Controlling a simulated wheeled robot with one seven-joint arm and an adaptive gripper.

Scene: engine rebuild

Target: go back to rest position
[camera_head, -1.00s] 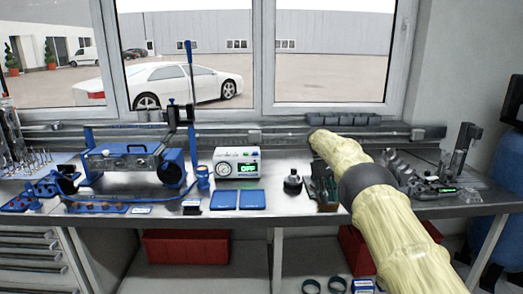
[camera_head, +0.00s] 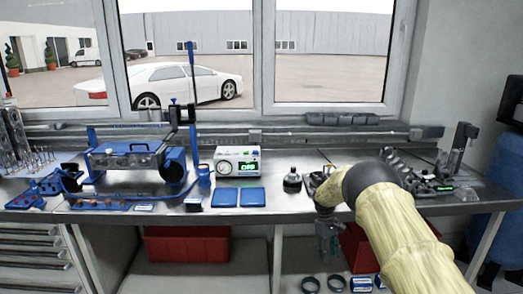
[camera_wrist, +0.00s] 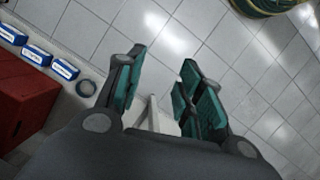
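My arm, in a pale yellow cover with a dark joint, reaches in from the lower right of the head view. My gripper (camera_head: 328,240) hangs pointing down at the front edge of the workbench (camera_head: 300,222), right of the middle. In the wrist view my gripper (camera_wrist: 155,92) has its two teal-padded fingers apart, with nothing between them. Tiled floor shows beyond the fingers.
A red bin (camera_head: 357,248) and several blue-and-white boxes (camera_wrist: 38,54) with dark rings (camera_wrist: 86,88) are on the lower shelf close to my gripper. A small dark bottle (camera_head: 292,182) and a white meter (camera_head: 238,161) stand on the bench. Blue trays (camera_head: 252,197) lie in front.

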